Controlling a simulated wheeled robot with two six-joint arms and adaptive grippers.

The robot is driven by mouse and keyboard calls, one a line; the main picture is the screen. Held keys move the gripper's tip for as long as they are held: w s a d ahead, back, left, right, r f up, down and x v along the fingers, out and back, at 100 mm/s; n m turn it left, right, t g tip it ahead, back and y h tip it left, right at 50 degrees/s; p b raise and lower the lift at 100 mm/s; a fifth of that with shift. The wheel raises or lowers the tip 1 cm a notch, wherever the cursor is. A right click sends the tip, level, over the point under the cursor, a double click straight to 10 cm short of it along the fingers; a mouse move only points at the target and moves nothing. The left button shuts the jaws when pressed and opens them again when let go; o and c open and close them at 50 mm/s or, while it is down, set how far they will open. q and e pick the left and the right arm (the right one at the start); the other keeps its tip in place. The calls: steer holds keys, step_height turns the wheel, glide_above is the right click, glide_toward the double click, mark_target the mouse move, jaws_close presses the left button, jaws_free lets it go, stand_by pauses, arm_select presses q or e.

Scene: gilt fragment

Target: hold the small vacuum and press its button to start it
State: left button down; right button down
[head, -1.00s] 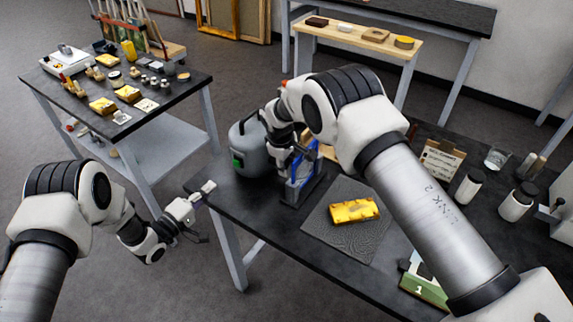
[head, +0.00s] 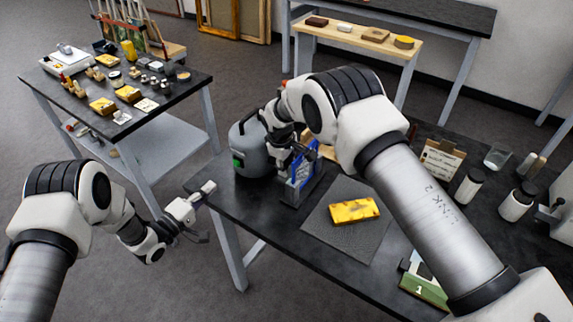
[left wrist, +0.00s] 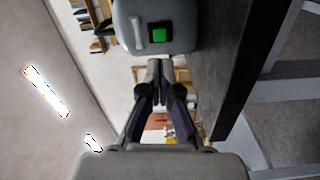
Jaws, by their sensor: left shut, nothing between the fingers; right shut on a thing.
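The grey canister with a black handle, the likely small vacuum (head: 246,143), stands upright at the table's back left. Its green button (head: 237,160) faces left; the left wrist view also shows the button (left wrist: 158,35) on the grey body. My left gripper (head: 207,188) is shut and empty beside the table's left corner, below and left of the button; its fingertips (left wrist: 159,63) look apart from the button.
A grey mat (head: 335,237) with a yellow block (head: 355,211) lies in front. A dark grey stand (head: 292,190) is below the blue thing. A cluttered side table (head: 165,105) stands left.

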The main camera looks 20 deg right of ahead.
mark_target(237, 164)
steer(key=shift+s+f, duration=0.1)
steer(key=shift+f, duration=0.05)
arm_select(q)
steer(key=d+m+g, duration=0.1)
steer(key=g, duration=0.1)
steer(key=d+m+g, duration=0.1)
steer(key=g, duration=0.1)
steer(key=shift+s+d+r+m+y, duration=0.2)
steer(key=shift+d+m+y, duration=0.1)
steer(key=shift+m+y, duration=0.1)
steer(key=shift+s+m+g+y, duration=0.15)
steer(key=shift+m+g+y, duration=0.35)
steer(key=shift+m+g, duration=0.35)
steer(key=a+m+y, duration=0.1)
steer(key=a+g+y, duration=0.1)
steer(key=y, duration=0.1)
steer(key=shift+r+m+g, duration=0.1)
steer(key=shift+m+g, duration=0.15)
steer(key=shift+m, duration=0.1)
steer(key=shift+w+a+m+y, duration=0.3)
steer(key=shift+w+y, duration=0.15)
steer(key=shift+y, duration=0.05)
steer(key=w+d, duration=0.2)
steer(key=d, duration=0.1)
steer(key=w+d, duration=0.3)
steer(key=shift+w+d, duration=0.15)
steer(key=shift+w, duration=0.05)
